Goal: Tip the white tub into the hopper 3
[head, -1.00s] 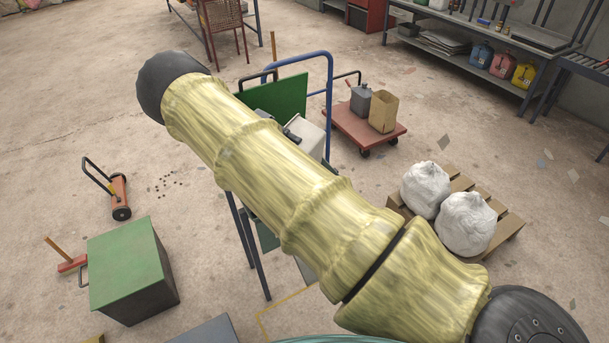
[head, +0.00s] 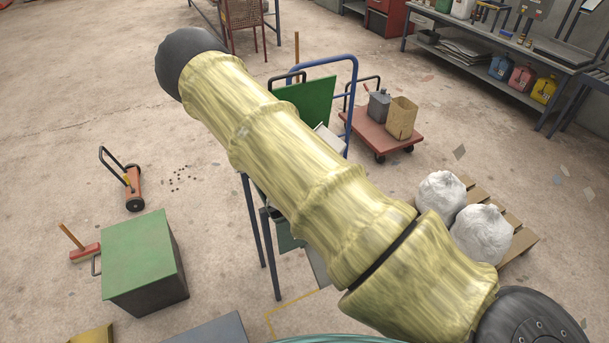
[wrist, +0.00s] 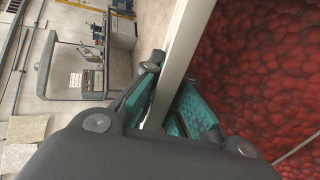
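In the wrist view the white tub's pale wall (wrist: 182,50) runs between the two teal-padded fingers of my gripper (wrist: 170,82). One finger is on each side of the wall, and the fingertips look closed on it. Red lumpy material (wrist: 265,70) fills the space right of the wall. In the head view my yellow-sleeved arm hides my gripper and most of what lies beyond. A small pale piece (head: 331,141), likely the tub, shows past the arm's upper edge. I cannot make out hopper 3.
A green panel (head: 308,100) and a blue-framed trolley (head: 352,75) stand behind the arm. A red cart (head: 385,138) holds a can and a carton. White sacks (head: 482,232) sit on a pallet at right. A green-topped box (head: 140,250) stands at left. Open floor lies upper left.

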